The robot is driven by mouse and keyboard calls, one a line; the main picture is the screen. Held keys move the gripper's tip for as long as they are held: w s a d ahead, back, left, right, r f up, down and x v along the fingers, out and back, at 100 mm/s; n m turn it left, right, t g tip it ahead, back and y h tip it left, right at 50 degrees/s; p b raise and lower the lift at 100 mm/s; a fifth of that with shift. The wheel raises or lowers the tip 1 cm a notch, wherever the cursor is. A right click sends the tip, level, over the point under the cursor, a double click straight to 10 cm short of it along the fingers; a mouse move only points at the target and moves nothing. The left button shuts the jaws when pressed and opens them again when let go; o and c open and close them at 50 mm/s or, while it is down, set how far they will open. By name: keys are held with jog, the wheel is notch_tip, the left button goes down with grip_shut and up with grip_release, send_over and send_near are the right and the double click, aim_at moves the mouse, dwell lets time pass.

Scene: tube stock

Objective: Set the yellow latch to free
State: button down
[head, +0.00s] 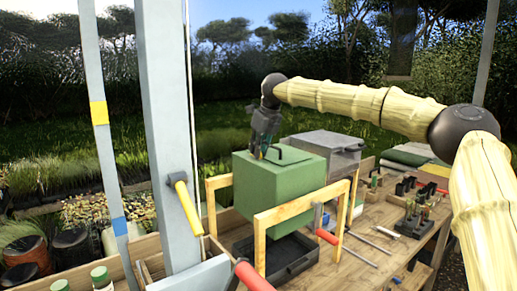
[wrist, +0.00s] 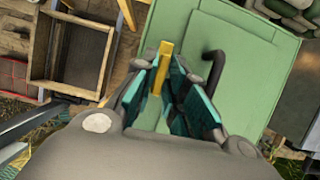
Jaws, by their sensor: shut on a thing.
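The yellow latch (wrist: 162,66) shows in the wrist view as a narrow upright yellow bar against the green box (wrist: 240,60). My gripper (wrist: 178,85) has its teal-padded fingers around the bar and is shut on it. In the head view my gripper (head: 262,155) points down at the left part of the green box's top (head: 280,185), and the latch cannot be made out there. A black bent handle (wrist: 213,68) stands on the box top, just right of the fingers.
A wooden frame (head: 295,212) surrounds the box above a dark tray (head: 290,262). A grey post (head: 165,130) carries a separate yellow-handled lever (head: 188,207). Red handles (head: 255,278) stick out in front. A grey box (head: 325,148) stands behind; tools lie on the bench to the right.

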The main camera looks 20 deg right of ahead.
jog(key=c, duration=1.6)
grip_release()
jog(key=shift+o, duration=0.2)
jog(key=v, duration=1.2)
jog(key=shift+d+f, duration=0.1)
